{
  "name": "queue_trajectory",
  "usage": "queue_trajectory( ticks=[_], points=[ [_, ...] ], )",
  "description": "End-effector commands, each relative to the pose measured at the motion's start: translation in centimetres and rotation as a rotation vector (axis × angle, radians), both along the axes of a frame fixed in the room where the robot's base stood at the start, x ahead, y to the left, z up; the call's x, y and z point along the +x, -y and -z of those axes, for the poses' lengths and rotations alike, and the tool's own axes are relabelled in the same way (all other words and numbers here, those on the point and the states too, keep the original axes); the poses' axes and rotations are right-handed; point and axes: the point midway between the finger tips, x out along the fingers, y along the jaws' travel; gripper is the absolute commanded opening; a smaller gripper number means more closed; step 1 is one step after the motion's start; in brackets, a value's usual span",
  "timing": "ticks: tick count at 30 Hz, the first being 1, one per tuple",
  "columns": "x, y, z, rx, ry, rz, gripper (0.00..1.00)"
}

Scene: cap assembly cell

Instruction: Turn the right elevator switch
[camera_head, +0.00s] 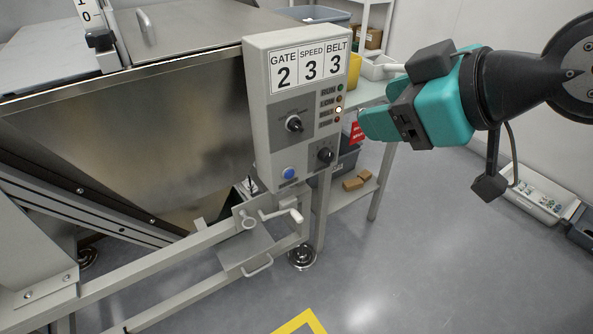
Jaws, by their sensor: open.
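A grey control box (262,150) stands left of the picture's centre, with a panel reading GATE 2, SPEED 3, BELT 3. It carries two black rotary switches: the left switch (294,124) on a grey plate, and the right switch (325,155), lower and closer to the box's right edge. Both look free of contact. My teal gripper (374,106) is to the right of the box, above and right of the right switch, pointing left. It is open, and I see nothing held in it. The exact gap to the panel is hard to judge.
A blue button (289,173) is low on the box, and indicator lights (339,110) run down its right side, one lit bright. A metal hopper (130,130) fills the left. A shelf table (368,92) stands behind my gripper. The floor at right front is clear.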

Motion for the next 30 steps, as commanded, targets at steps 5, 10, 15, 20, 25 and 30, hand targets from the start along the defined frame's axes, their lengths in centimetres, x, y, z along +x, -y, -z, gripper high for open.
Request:
queue_trajectory(
  ticks=[5, 10, 15, 20, 25, 30],
  points=[
    [1.5, -0.7, 7.1, 0.000, 0.225, -0.025, 0.55],
    [2.4, -1.1, 11.0, -0.008, 0.443, -0.039, 0.55],
    [2.8, -1.3, 13.4, -0.021, 0.619, -0.042, 0.55],
    [2.9, -1.4, 14.2, -0.028, 0.713, -0.041, 0.55],
    [3.1, -1.5, 13.7, -0.033, 0.744, -0.040, 0.55],
    [4.3, -2.3, 13.2, -0.036, 0.738, -0.041, 0.55]
  ],
)
